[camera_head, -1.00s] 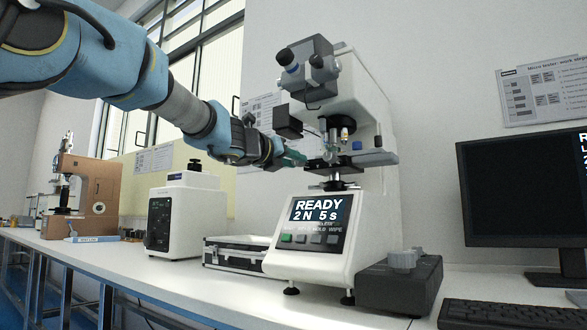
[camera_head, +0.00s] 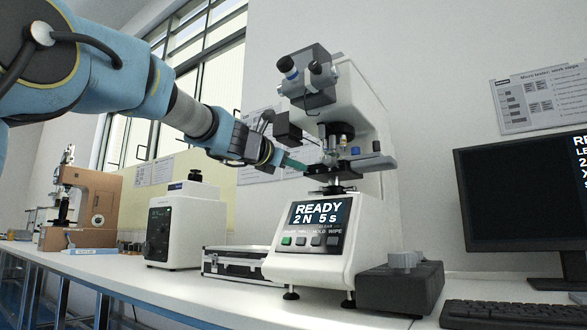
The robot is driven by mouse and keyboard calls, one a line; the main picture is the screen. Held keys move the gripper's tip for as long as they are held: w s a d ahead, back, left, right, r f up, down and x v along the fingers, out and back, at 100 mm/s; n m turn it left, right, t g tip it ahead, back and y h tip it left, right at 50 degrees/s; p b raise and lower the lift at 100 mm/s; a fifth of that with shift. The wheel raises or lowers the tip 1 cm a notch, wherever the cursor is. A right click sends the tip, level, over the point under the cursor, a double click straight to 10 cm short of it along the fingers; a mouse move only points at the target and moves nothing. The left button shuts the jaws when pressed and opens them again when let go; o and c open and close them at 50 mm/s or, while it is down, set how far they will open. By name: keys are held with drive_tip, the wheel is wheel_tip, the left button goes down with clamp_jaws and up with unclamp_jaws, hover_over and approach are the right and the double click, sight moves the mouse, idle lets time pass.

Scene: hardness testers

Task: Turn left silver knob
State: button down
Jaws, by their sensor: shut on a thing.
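The white hardness tester (camera_head: 318,238) stands on the bench with its screen reading READY, 2 N 5 s. Its small stage (camera_head: 338,172) sits below the dark turret (camera_head: 341,129). My gripper (camera_head: 302,166) comes in from the left, with its teal fingers shut at the stage's left side. The left silver knob is hidden by the fingers at that side; its outline and angle cannot be made out. A dark and silver knob (camera_head: 376,147) shows at the right side of the stage.
A monitor (camera_head: 520,205) and keyboard (camera_head: 515,314) are farther right.

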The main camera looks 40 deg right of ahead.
idle(0.3)
drive_tip(key=c, duration=0.6)
unclamp_jaws()
drive_tip(key=b+v, duration=0.1)
drive_tip(key=v, duration=0.9)
drive_tip(key=shift+a, duration=0.35)
